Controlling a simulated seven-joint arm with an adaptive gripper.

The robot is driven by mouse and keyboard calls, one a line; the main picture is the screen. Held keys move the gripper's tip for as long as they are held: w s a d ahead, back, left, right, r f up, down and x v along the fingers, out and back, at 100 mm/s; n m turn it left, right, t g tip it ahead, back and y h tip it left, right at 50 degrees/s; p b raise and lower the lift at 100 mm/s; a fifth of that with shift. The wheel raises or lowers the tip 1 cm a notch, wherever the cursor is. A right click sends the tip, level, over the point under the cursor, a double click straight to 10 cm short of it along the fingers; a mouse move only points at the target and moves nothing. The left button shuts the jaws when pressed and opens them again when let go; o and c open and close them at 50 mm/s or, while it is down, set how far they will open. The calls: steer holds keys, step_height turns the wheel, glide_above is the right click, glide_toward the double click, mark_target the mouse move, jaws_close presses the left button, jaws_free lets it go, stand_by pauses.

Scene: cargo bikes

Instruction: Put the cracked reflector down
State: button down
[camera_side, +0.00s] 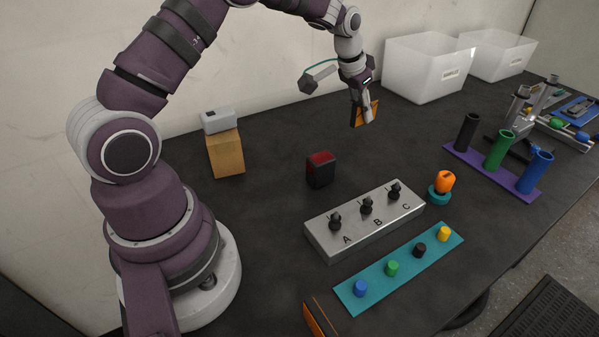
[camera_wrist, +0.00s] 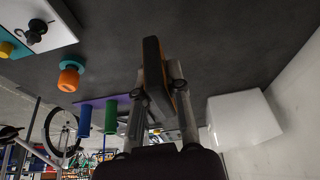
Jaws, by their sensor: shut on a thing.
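My gripper (camera_side: 362,105) is shut on a flat orange piece with a black backing, which looks like the reflector (camera_side: 371,109). In the wrist view the reflector (camera_wrist: 153,72) stands edge-on between the two fingers (camera_wrist: 160,95), mostly showing its dark side and a thin orange edge. Any crack in it is too small to make out. The gripper points down over the back middle of the dark table (camera_side: 270,210), and the reflector appears to be above the surface. A similar orange and black piece (camera_side: 317,319) is at the table's front edge.
Two white bins (camera_side: 425,70) (camera_side: 497,54) stand at the back right. A black and red block (camera_side: 320,170), a switch box (camera_side: 340,236), a teal strip with coloured knobs (camera_side: 405,262) and a purple rack with tubes (camera_side: 478,163) stand nearer. The table around the gripper is clear.

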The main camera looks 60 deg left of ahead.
mark_target(293, 149)
steer(key=s+a+f+n+y, duration=0.15)
steer(key=s+a+n, duration=0.25)
steer(key=s+a, duration=0.65)
step_height(293, 149, down, 8)
steer(key=shift+r, duration=0.1)
steer(key=shift+f, duration=0.2)
steer(key=c, duration=1.1)
jaws_free()
